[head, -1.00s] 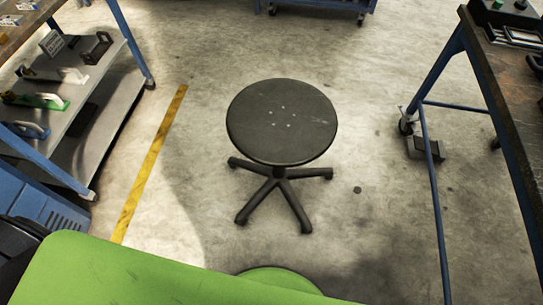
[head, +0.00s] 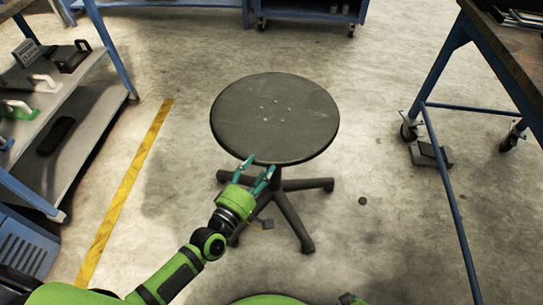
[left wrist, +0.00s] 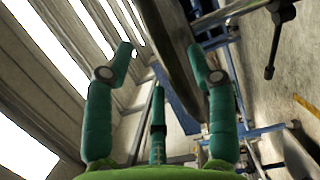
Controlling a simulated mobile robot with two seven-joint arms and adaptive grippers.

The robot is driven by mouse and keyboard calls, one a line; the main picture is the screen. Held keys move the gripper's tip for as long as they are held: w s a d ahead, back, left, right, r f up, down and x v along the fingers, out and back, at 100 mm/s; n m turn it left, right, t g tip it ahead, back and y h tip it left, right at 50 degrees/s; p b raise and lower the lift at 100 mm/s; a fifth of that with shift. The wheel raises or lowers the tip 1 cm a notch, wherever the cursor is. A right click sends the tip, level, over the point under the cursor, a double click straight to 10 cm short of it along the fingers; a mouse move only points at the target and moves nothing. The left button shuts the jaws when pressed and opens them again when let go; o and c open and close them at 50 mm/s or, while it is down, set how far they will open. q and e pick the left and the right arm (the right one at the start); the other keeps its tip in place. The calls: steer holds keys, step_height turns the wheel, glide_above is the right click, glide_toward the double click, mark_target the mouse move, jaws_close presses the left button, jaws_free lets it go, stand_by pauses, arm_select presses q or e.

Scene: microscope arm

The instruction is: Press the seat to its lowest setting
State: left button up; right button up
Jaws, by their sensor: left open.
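The stool has a round dark seat (head: 274,115) with several small light marks near its middle. It stands on a dark star base (head: 292,222) on the floor. My left gripper (head: 257,169) is open, with its teal fingertips at the near edge of the seat. In the left wrist view the seat (left wrist: 172,45) shows nearly edge-on, in the gap between the spread fingers (left wrist: 163,58). I cannot tell whether a finger touches it. The seat's column is mostly hidden behind the gripper and under the seat. My right gripper is not in view.
A blue-framed shelf (head: 88,115) with tools stands at the left. A workbench (head: 505,60) with blue legs stands at the right. A yellow line (head: 128,190) runs along the floor at the left. The floor around the stool is mostly clear.

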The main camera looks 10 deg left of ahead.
mark_target(272, 153)
arm_select(q)
steer(key=x, duration=0.6)
steer(key=shift+w+d+b, duration=0.2)
steer(key=shift+w+b, duration=0.15)
steer(key=shift+f, duration=0.1)
jaws_close()
